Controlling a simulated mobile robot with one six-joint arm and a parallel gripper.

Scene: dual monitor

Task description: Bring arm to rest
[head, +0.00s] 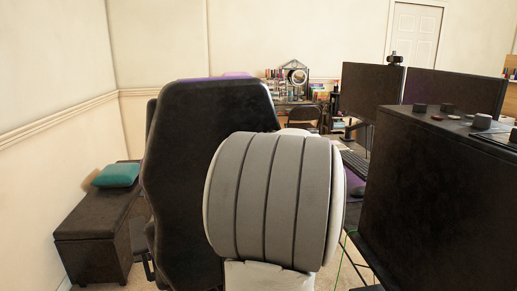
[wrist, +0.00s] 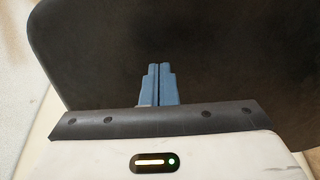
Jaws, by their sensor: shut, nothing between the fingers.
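In the wrist view my gripper (wrist: 159,72) has its two blue fingers side by side, shut, with nothing between them. Behind the fingers a large dark surface fills most of that view; it looks like the back of the black chair, but I cannot tell how far off it is. In the head view a grey ribbed joint of my arm (head: 272,200) stands in the middle, in front of the black chair (head: 200,150). My gripper is hidden in the head view.
A dark cabinet (head: 430,210) with knobs on top stands close on the right. Two monitors (head: 372,92) (head: 455,92) stand behind it. A dark bench (head: 100,235) with a teal cushion (head: 117,175) stands at the left wall. A cluttered shelf (head: 290,90) is at the back.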

